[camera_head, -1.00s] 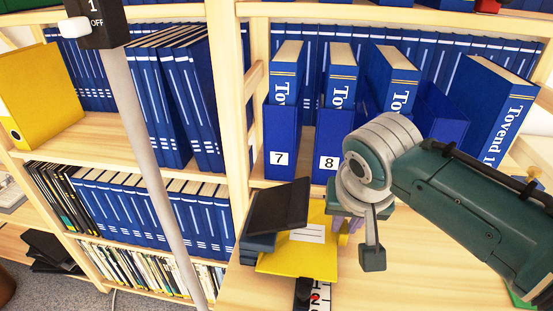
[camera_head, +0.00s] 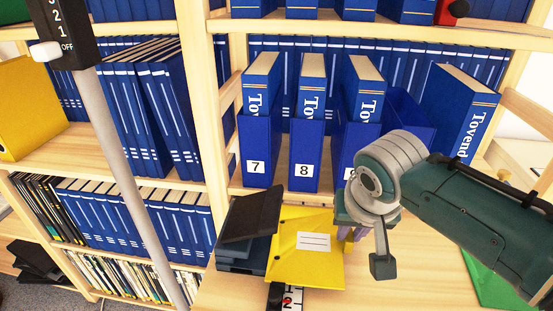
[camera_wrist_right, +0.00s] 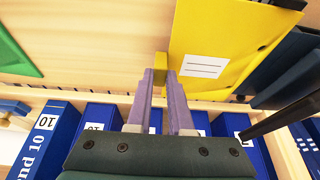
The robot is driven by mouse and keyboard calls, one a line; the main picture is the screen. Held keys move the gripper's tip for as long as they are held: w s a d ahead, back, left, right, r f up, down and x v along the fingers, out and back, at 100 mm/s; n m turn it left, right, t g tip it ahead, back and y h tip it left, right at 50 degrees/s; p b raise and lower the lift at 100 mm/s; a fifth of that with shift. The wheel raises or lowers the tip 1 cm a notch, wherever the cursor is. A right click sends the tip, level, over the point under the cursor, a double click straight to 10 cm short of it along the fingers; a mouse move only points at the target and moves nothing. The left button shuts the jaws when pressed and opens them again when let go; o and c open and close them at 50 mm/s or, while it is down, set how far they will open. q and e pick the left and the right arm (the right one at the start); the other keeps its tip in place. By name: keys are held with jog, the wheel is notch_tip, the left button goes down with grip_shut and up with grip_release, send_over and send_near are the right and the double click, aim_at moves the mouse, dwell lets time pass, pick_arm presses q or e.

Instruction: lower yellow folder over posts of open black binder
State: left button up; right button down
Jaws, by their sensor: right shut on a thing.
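A yellow folder (camera_head: 300,265) with a white label is held above the wooden desk, and it also shows in the wrist view (camera_wrist_right: 225,35). My right gripper (camera_head: 350,232) is shut on the folder's right edge, its purple fingers (camera_wrist_right: 160,80) pinching a yellow part. The dark binder (camera_head: 253,215) is at the folder's left, with a raised cover; it shows at the right of the wrist view (camera_wrist_right: 290,72). The folder hides part of the binder, and its posts do not show. I cannot tell whether the folder touches the binder. My left gripper is not in view.
Blue file boxes (camera_head: 255,150) with books stand in a row behind the desk. A green sheet (camera_head: 492,280) lies at right on the desk (camera_head: 410,295). A grey pole (camera_head: 130,170) rises at left.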

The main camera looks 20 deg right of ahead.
jog(key=c, duration=0.7)
grip_release()
jog(key=shift+c, duration=0.2)
jog(key=p+v, duration=0.4)
jog(key=v, duration=0.6)
jog(key=shift+w, duration=0.1)
